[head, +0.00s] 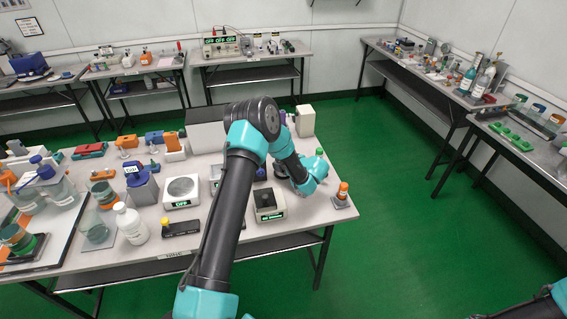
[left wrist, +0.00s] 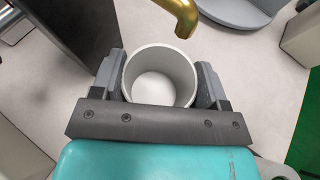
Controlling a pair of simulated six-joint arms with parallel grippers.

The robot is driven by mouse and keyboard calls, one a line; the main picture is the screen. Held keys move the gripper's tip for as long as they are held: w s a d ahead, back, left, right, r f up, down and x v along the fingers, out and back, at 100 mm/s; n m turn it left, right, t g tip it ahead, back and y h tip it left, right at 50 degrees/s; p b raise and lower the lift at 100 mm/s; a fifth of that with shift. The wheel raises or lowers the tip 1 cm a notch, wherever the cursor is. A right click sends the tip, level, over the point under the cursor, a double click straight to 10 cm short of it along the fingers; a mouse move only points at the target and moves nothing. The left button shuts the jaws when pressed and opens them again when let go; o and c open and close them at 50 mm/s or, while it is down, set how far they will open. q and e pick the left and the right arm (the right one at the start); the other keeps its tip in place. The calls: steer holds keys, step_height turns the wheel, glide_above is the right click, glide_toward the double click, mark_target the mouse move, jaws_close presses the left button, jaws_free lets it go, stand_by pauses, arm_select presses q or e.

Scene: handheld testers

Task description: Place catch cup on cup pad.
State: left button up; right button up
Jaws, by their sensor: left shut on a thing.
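The catch cup (left wrist: 158,85) is a pale grey, open-topped cup that looks empty in the left wrist view. My left gripper (left wrist: 158,78) is shut on it, with one finger on each side of its wall. A curved gold spout (left wrist: 178,14) is just beyond the cup's rim. In the head view my left wrist (head: 308,180) is over the right part of the near table, and the cup cannot be made out there. I cannot pick out the cup pad for certain. Only a bit of my right arm shows at the bottom right corner; its gripper is out of frame.
A grey rounded base (left wrist: 238,10) lies beyond the cup to the right. A dark panel (left wrist: 78,40) stands to the left.

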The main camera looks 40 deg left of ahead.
arm_select(q)
steer(key=o, duration=0.9)
steer(key=shift+d+r, duration=0.1)
steer(key=shift+r, duration=0.05)
steer(key=v, duration=1.2)
